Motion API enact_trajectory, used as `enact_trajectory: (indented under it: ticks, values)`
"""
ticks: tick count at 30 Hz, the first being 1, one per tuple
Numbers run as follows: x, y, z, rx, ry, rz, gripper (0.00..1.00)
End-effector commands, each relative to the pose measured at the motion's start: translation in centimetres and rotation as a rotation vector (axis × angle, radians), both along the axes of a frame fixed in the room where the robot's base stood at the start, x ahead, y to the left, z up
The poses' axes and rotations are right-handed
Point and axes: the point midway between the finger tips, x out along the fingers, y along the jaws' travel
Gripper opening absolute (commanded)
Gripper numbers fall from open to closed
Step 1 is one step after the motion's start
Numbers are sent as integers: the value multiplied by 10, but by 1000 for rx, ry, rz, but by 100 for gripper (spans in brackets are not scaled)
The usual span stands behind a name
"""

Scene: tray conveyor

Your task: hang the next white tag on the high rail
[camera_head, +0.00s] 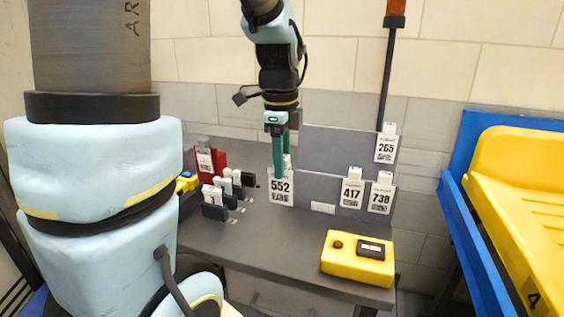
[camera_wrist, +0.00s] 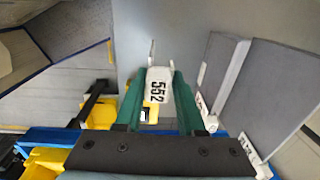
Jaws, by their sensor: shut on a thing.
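My gripper (camera_head: 281,165) has green fingers and is shut on a white tag (camera_head: 281,192) marked 552. The tag hangs upright below the fingers, in front of the left end of the grey panels. In the wrist view the tag's top (camera_wrist: 158,88) shows between the fingers (camera_wrist: 157,78). The high rail is the upper, rear grey panel (camera_head: 335,145); a white tag marked 265 (camera_head: 385,149) hangs at its right end. The lower, front grey panel (camera_head: 318,186) carries white tags 417 (camera_head: 352,190) and 738 (camera_head: 381,196) toward its right.
Several white-topped and dark holders (camera_head: 226,190) stand at the left of the grey table (camera_head: 285,240), beside a red piece (camera_head: 212,155) bearing a tag. A yellow box (camera_head: 357,258) sits at the front right. A dark pole (camera_head: 386,80) rises behind the panels. Yellow trays (camera_head: 520,190) stand right.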

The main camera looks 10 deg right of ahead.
Motion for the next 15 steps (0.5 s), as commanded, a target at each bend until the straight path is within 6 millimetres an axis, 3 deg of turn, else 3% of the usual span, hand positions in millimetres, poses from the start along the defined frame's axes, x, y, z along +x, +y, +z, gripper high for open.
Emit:
enact_trajectory:
  ticks: [15]
  values:
    - [0, 0, 33, 0, -1, 0, 0]
